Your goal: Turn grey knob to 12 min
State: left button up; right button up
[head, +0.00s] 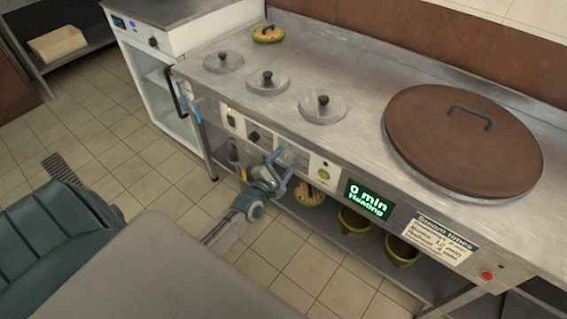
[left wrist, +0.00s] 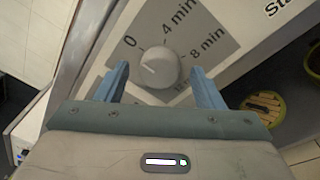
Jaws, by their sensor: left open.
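The grey knob (left wrist: 158,70) sits on a grey dial plate in the left wrist view. A short pale line on the knob points toward the 0 side. My left gripper (left wrist: 158,78) is open, with one blue finger on each side of the knob; I cannot tell whether they touch it. In the head view my left gripper (head: 281,166) is at the counter's front panel. The green display (head: 368,199) there reads 0 min. My right gripper is not in view.
The steel counter (head: 360,75) holds several small lids and a big brown lid (head: 455,140). A steam times sign (head: 443,238) and a red button (head: 487,275) are right of the display. Yellow-green bowls (head: 355,219) stand on the shelf below. Tiled floor is open at left.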

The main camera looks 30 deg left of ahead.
pick_arm(q)
jog(key=shift+w, duration=0.2)
jog(key=shift+c, duration=0.2)
jog(key=c, duration=0.9)
jog(key=shift+c, duration=0.2)
